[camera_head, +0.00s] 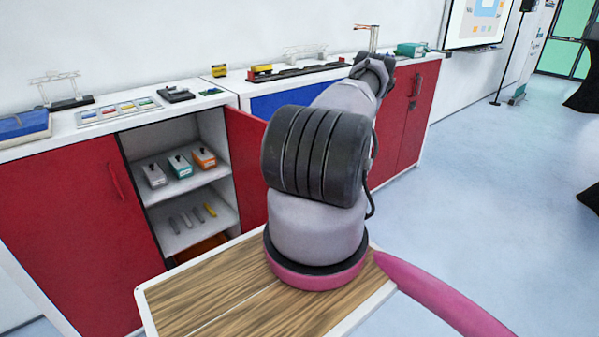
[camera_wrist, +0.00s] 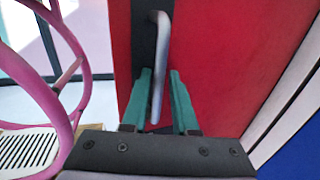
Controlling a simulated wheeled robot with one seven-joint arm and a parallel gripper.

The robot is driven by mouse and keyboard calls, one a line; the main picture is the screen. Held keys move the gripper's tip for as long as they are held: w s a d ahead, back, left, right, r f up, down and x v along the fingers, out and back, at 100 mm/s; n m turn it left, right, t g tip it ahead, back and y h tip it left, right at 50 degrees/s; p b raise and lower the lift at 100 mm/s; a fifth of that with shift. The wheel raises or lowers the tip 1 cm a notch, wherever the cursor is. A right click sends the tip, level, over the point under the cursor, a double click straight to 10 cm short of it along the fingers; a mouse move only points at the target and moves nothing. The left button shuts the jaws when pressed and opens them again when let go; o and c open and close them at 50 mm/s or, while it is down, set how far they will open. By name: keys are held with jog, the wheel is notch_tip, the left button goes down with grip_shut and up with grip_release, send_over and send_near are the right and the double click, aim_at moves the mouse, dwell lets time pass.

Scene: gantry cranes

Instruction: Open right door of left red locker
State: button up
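The left red locker's right door (camera_head: 246,168) stands swung outward, and its compartment is exposed. The left door (camera_head: 85,220) is closed, with a red handle (camera_head: 117,181). In the wrist view, a red door (camera_wrist: 225,60) with a dark vertical strip carries a grey bar handle (camera_wrist: 160,65). My gripper (camera_wrist: 161,85) has its two green fingers on either side of this handle. The fingers are apart, with a gap visible at the right finger; contact at the left finger is unclear. My arm hides the gripper and that handle in the head view.
Shelves (camera_head: 190,187) inside the locker hold small boxes and tools. A blue front (camera_head: 280,103) and another red locker (camera_head: 405,125) stand to the right. Models sit on the white top (camera_head: 225,97). My wood-topped base is close before the locker. Open floor (camera_head: 480,170) lies right.

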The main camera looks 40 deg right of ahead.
jog(key=shift+d, duration=0.1)
jog(key=v, duration=1)
jog(key=shift+d, duration=0.3)
jog(key=shift+s, duration=0.1)
